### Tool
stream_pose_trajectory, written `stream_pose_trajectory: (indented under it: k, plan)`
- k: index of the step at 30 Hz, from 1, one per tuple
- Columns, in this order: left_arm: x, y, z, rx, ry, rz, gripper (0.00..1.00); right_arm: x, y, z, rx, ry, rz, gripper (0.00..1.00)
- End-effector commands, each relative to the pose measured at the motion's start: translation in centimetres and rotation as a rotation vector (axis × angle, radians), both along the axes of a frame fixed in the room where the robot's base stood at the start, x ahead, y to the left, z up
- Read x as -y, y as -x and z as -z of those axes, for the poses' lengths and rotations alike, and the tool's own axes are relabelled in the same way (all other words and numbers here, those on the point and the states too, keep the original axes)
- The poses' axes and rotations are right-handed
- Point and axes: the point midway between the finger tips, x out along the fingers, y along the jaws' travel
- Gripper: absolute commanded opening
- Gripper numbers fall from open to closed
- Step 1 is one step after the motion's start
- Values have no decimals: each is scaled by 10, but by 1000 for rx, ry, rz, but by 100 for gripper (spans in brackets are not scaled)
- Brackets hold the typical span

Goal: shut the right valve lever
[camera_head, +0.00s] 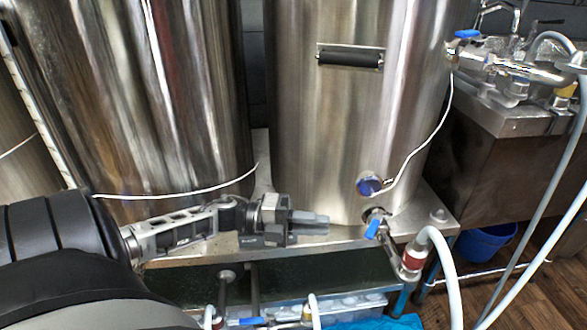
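A valve with a blue lever (374,229) sits on a metal outlet pipe low at the front of the right steel tank (310,120). This lever is short in view and slants steeply. Another blue lever (252,321) lies nearly level on a fitting at the bottom edge. A third blue handle (467,34) is on pipework at the upper right. The frame does not settle which lever is the task's right one. My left gripper (318,224) points right, left of the slanted lever and apart from it. Its fingers show side-on, so their gap is unclear. My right gripper is out of view.
A white hose (443,265) with a red fitting (413,257) curves down right of the slanted lever. A blue round fitting (369,185) with a white cable is on the tank above it. A metal sink unit (500,130) stands at right. A blue bucket (484,245) is on the floor.

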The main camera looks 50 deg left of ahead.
Motion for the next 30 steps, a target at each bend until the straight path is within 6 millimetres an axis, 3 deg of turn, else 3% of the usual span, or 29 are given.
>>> stream_pose_trajectory:
  k: [7, 18, 19, 21, 30]
  plan:
    - [-30, 24, 0, -2, -1, -1, 18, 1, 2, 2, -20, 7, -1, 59]
    - [-36, 28, 0, 0, 0, 0, 18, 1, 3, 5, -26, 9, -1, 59]
    - [-36, 28, 0, 0, 0, 0, 15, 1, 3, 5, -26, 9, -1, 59]
    - [-36, 28, -1, 0, 0, -1, 0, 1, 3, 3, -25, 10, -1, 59]
    - [-35, 28, -34, 0, 0, -1, 0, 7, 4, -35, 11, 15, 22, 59]
